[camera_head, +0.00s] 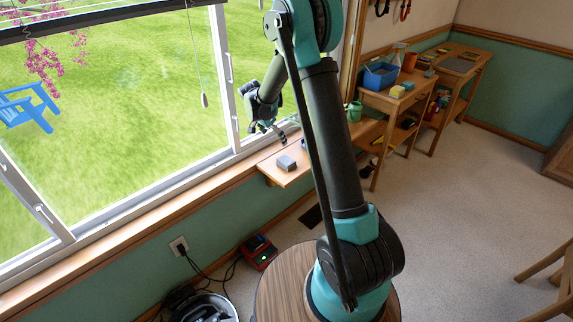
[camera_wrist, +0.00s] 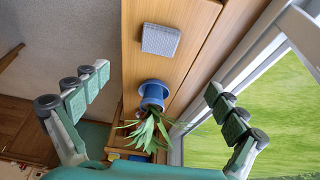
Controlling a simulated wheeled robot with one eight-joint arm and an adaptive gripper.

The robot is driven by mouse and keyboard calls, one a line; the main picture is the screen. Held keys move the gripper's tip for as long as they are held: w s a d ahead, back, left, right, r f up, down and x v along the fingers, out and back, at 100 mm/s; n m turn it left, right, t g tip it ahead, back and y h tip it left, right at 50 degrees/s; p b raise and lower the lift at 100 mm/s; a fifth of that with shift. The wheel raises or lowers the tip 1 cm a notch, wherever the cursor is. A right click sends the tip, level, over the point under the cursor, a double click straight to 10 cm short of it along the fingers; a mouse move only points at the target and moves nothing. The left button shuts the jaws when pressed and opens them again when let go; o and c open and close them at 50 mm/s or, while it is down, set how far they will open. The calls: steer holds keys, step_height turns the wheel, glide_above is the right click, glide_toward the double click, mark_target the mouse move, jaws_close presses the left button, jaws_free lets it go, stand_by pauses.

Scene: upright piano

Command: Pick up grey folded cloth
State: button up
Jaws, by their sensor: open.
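The grey folded cloth (camera_head: 286,163) is a small, thick block lying flat on a wooden shelf (camera_head: 271,178) under the window. In the wrist view the cloth (camera_wrist: 160,40) shows as a light grey textured square near the top, fully visible. My gripper (camera_head: 268,129) hangs above and behind the shelf, close to the window frame.
A blue pot (camera_wrist: 153,91) with a green leafy plant (camera_wrist: 148,128) stands near the cloth on the wooden surface. The window frame (camera_wrist: 275,60) runs close along the right. A workbench with a blue bin (camera_head: 380,76) stands further back. The carpet at right is mostly clear.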

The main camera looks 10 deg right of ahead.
glide_above(286, 160)
steer(key=s+a, duration=0.1)
steer(key=a, duration=0.1)
step_height(286, 160, down, 11)
steer(key=shift+s+f, duration=0.1)
steer(key=shift+f, duration=0.05)
steer(key=shift+x, duration=2.65)
steer(key=shift+s+d, duration=0.1)
steer(key=shift+s, duration=0.05)
steer(key=shift+c, duration=0.4)
steer(key=c, duration=1.1)
